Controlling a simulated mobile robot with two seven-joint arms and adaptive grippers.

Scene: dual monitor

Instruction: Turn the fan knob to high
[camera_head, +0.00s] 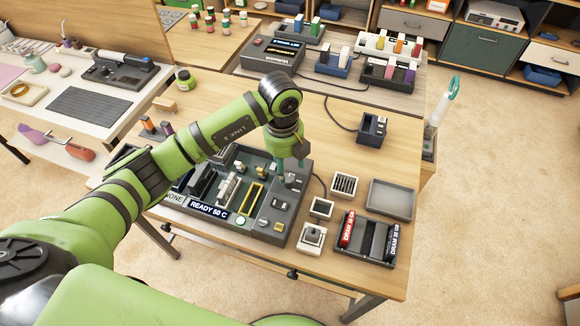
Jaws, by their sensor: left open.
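A dark grey workstation board (228,229) sits on the wooden table, with a "READY 50 C" display (209,209) on its front edge. Its right side is a control panel with small controls, including a dark knob-like control (277,203) and another control (263,222) nearer the front. The labels are too small to read, so I cannot tell which one is the fan knob. My left gripper (290,176) points down over the back right part of this panel, with its greenish fingers apart. The gripper hides what lies under it, and I cannot tell whether it touches anything. My right gripper is not in view.
Right of the board stand small bins (344,185), a grey tray (392,199), a white switch-like block (312,238) and a rack with red and dark modules (365,238). A dark blue holder (372,130) stands behind. The table's back middle is mostly clear.

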